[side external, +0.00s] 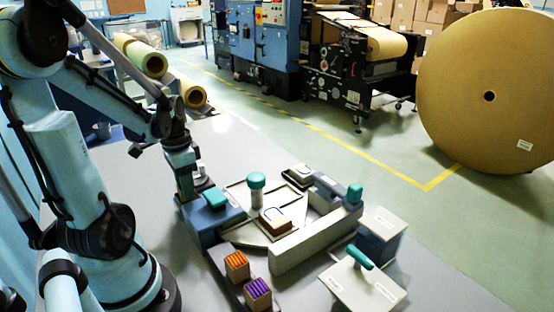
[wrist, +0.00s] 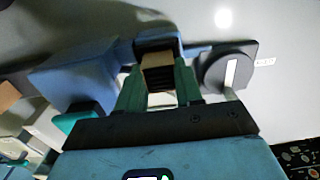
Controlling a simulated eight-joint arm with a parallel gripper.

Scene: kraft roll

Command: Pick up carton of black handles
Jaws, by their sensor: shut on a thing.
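A small brown carton with a dark top, which looks like the carton of black handles (wrist: 158,68), sits between my gripper's green fingers (wrist: 160,88) in the wrist view. The fingers are shut on its two sides. In the side external view my gripper (side external: 187,190) points down at the left end of the fixture, beside a blue block with a teal pad (side external: 216,204). The carton is mostly hidden there, and I cannot tell whether it is clear of the surface below.
A carton of orange handles (side external: 237,265) and a carton of purple handles (side external: 258,293) stand in front. A teal-topped post (side external: 256,188) and a pale long block (side external: 305,246) stand right of my gripper. A lidded box (side external: 381,234) stands farther right.

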